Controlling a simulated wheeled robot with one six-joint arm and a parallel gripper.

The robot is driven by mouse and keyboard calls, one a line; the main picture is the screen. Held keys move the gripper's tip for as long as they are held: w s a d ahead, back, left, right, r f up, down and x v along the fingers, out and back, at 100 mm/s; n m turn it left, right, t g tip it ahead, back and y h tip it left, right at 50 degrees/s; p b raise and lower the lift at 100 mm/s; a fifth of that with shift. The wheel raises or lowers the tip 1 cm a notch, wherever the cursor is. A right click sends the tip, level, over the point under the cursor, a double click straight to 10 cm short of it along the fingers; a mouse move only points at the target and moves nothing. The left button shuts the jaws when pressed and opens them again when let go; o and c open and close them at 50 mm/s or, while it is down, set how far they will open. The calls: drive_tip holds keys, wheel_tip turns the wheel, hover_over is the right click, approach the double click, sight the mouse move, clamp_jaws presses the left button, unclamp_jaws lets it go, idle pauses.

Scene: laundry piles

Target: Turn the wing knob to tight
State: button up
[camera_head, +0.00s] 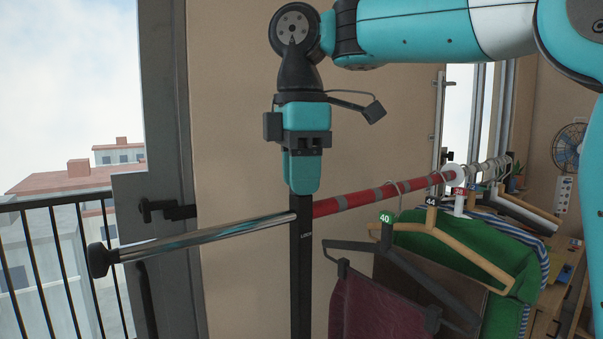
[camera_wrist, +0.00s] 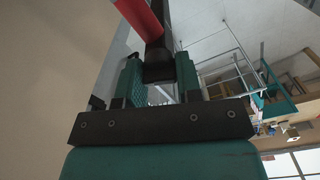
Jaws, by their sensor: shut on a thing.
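My gripper (camera_head: 304,188) points down at the top of a black upright post (camera_head: 301,262), where the rail crosses it. In the wrist view, its two teal fingers are shut on a dark part that looks like the wing knob (camera_wrist: 158,72). In the head view the fingers hide the knob, so I cannot tell its angle. The post has small white lettering that seems to read "LOCK". The rail has a bare chrome part (camera_head: 210,238) on the left and a red part with grey bands (camera_head: 385,193) on the right.
Hangers with clothes hang from the rail on the right, among them a dark hanger (camera_head: 375,246) with a maroon cloth (camera_head: 375,312) and a wooden hanger (camera_head: 450,240). A balcony railing (camera_head: 60,245) and a door frame (camera_head: 160,130) stand at the left.

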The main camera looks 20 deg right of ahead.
drive_tip(key=shift+n, duration=2)
drive_tip(key=o, duration=0.9)
drive_tip(key=shift+o, duration=0.2)
drive_tip(key=shift+r, duration=0.15)
wheel_tip(320, 180, up, 17)
drive_tip(key=p, duration=1.7)
drive_tip(key=shift+p, duration=0.3)
